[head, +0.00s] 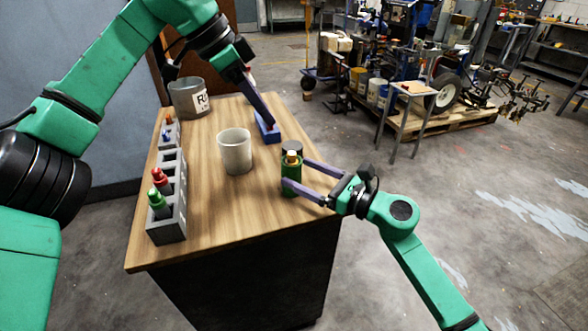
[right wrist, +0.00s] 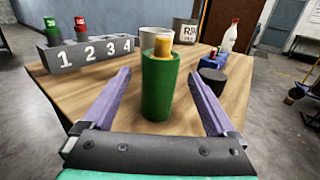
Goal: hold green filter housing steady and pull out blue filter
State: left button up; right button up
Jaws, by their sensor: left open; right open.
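The green filter housing (head: 291,181) stands upright near the table's right edge, with a yellow-tan insert (head: 291,157) showing at its top. My right gripper (head: 296,173) is open, its fingers either side of the housing. In the right wrist view the housing (right wrist: 159,90) is between the fingers, with gaps on both sides. My left gripper (head: 268,121) is at a blue block or tray (head: 268,134) farther back; its fingers overlap it, and I cannot tell whether they touch.
A grey numbered rack (head: 168,227) on the left holds red-topped and green-topped items. A white cup (head: 235,150) stands mid-table, a grey labelled bin (head: 188,99) at the back. A white bottle (right wrist: 231,38) stands beyond. The front of the table is clear.

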aim_at(300, 173)
jog(key=x, duration=0.3)
jog(key=shift+w+a, duration=0.15)
jog(key=shift+a, duration=0.1)
pick_arm(q)
jog(key=shift+o, duration=0.3)
pick_arm(e)
grip_shut()
